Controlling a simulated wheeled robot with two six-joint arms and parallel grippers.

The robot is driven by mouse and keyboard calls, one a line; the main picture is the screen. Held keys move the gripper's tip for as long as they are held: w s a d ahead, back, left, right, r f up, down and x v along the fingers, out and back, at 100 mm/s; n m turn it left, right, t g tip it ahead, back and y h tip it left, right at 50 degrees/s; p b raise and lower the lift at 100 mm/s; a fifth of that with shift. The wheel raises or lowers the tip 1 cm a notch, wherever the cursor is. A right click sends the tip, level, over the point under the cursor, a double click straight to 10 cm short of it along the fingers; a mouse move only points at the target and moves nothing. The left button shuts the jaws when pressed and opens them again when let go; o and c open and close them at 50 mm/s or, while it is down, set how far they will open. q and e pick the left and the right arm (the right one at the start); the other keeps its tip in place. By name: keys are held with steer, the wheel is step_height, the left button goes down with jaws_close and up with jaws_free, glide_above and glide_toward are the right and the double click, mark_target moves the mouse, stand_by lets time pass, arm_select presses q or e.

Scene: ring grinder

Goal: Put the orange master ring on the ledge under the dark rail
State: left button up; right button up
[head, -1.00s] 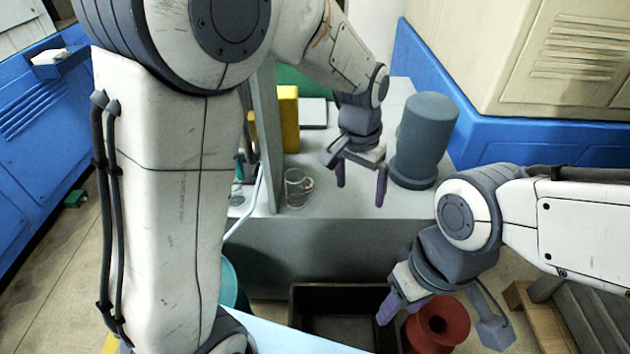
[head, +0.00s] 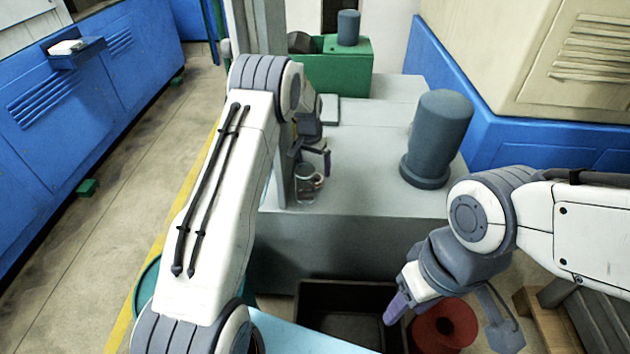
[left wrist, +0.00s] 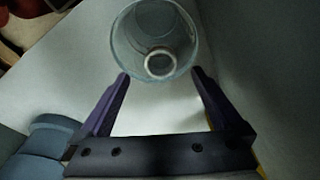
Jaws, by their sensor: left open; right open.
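I cannot make out the orange master ring in either view now, nor clearly identify the dark rail and its ledge. My left gripper (head: 318,160) is open, at the left side of the grey bench, by a clear glass mug (head: 308,186). In the left wrist view the open purple fingers (left wrist: 158,76) point at the glass mug (left wrist: 135,45), whose rim lies just beyond the fingertips. A small pale ring shape (left wrist: 160,62) shows inside the glass; I cannot tell what it is. My right gripper (head: 398,307) is open, low at the right, with one finger visible.
A blue-grey cylinder (head: 438,135) stands on the bench (head: 360,185). A grey upright post (head: 279,165) is beside the mug. A green box (head: 345,75) is at the back. A black bin (head: 345,295) and a red spool (head: 445,325) are low in front.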

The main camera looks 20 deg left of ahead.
arm_select(q)
steer(key=f, duration=0.2)
steer(key=w+f, duration=0.1)
steer(key=f, duration=0.2)
steer(key=shift+w+f, duration=0.1)
jaws_close()
